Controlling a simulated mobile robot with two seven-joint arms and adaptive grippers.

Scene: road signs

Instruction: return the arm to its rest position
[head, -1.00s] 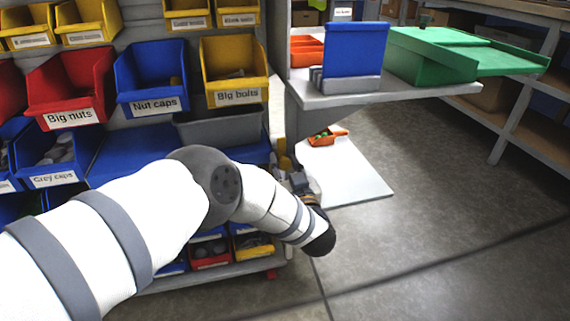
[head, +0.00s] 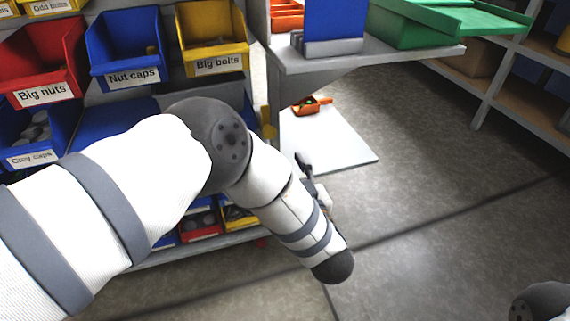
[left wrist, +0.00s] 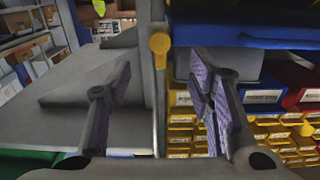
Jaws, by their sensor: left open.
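My left arm comes in from the left in the head view and bends down in front of the bin rack. My left gripper (head: 308,175) shows only in part behind the forearm, above the floor beside the rack. In the left wrist view the left gripper (left wrist: 165,105) is open, its two purple-padded fingers well apart, with nothing between them. A dark rounded part of my right arm shows at the bottom right corner of the head view. My right gripper is out of view.
The rack holds a red bin of big nuts (head: 40,60), a blue bin of nut caps (head: 125,45) and a yellow bin of big bolts (head: 213,40). A grey shelf (head: 375,57) carries a green tray (head: 440,25). The floor at right is clear.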

